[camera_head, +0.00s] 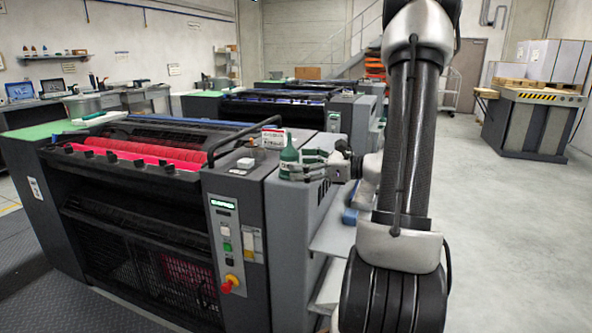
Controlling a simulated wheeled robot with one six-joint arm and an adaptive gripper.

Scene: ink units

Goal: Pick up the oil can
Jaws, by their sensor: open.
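The oil can (289,155) is a green bottle with a narrow pointed spout, standing upright on the grey top at the right end of the front printing unit. My gripper (295,166) comes in from the right, level with the can's body. Its fingers reach to the can and overlap its lower part in the picture. The jaws are open; I cannot tell whether a finger touches the can. Part of the can's lower body is hidden by the fingers.
The front printing unit (150,195) has red rollers and a black rail (235,132) beside the can. A small labelled box (272,138) stands just behind it and a white item (245,163) to the left. Open floor (500,230) lies to the right.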

